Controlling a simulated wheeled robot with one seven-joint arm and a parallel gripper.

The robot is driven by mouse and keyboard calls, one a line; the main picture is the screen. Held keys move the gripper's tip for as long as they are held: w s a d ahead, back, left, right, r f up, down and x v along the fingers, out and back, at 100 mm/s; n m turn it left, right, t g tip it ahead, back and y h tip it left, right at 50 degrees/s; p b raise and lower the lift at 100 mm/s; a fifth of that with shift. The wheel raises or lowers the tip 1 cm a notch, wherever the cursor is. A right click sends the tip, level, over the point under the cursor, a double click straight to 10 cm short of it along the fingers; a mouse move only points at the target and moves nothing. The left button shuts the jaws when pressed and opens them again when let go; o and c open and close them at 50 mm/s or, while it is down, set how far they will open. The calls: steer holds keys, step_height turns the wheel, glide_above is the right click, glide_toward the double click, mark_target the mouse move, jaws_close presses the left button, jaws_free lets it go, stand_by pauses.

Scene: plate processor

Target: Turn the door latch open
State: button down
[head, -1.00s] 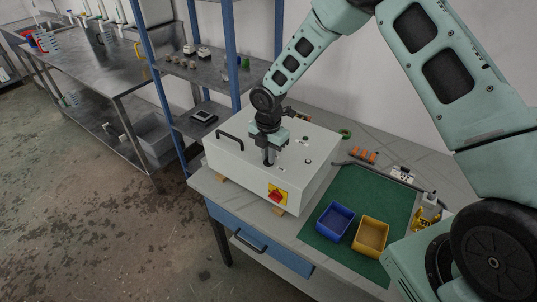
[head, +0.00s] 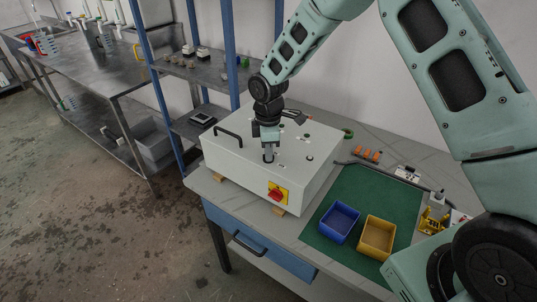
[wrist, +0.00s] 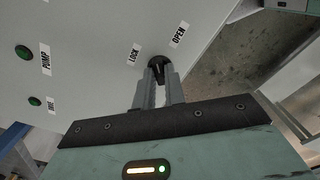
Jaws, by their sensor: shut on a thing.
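The white plate processor (head: 238,151) is a box on the bench, with a black handle (head: 229,137) on its top. The door latch (wrist: 157,68) is a small black knob on the white panel, beside the LOCK (wrist: 134,55) and OPEN (wrist: 179,35) labels. My gripper (wrist: 158,76) points down at the panel with its two grey fingers shut on the latch, one on each side. In the head view my gripper (head: 269,154) hides the latch. The latch's exact angle is hard to tell.
A red switch on a yellow plate (head: 278,193) is on the box's front. A blue bin (head: 339,222) and a yellow bin (head: 375,237) stand on a green mat (head: 324,246) to the right. A blue-posted shelf (head: 230,55) stands behind. Green PUMP button (wrist: 23,52) is left in the wrist view.

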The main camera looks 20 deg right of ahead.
steer(key=m+b, duration=0.2)
steer(key=m, duration=0.2)
steer(key=shift+f+m, duration=0.1)
steer(key=shift+m, duration=0.2)
steer(key=shift+m+b, duration=0.55)
steer(key=shift+m, duration=1.15)
steer(key=c, duration=1.5)
jaws_free()
steer(key=shift+o, duration=0.2)
step_height(320, 180, up, 18)
steer(key=b, duration=0.3)
steer(key=shift+f, duration=0.15)
